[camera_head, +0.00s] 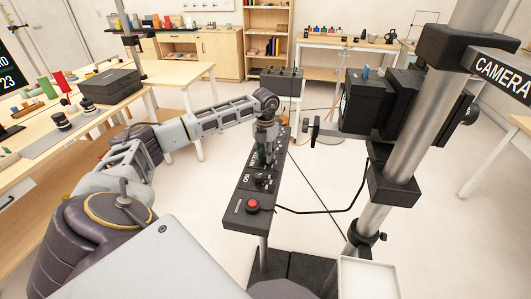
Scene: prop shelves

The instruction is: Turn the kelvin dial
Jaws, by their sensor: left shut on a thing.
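A narrow black control panel (243,216) stands on a post in the middle of the head view. It carries a red button (253,204) at its near end and a black dial (261,180) beside the letters ISO. My left arm reaches in from the left, and its gripper (263,160) points down onto the panel just beyond the ISO dial. The gripper is shut on the kelvin dial, which its fingers hide; the label beside it is too small to read surely. My right gripper is out of view.
A camera rig (369,104) on a metal stand (408,150) rises close to the panel's right. A black cable (330,211) runs from the panel toward the stand. Wooden workbenches (180,75) with props stand at left and back.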

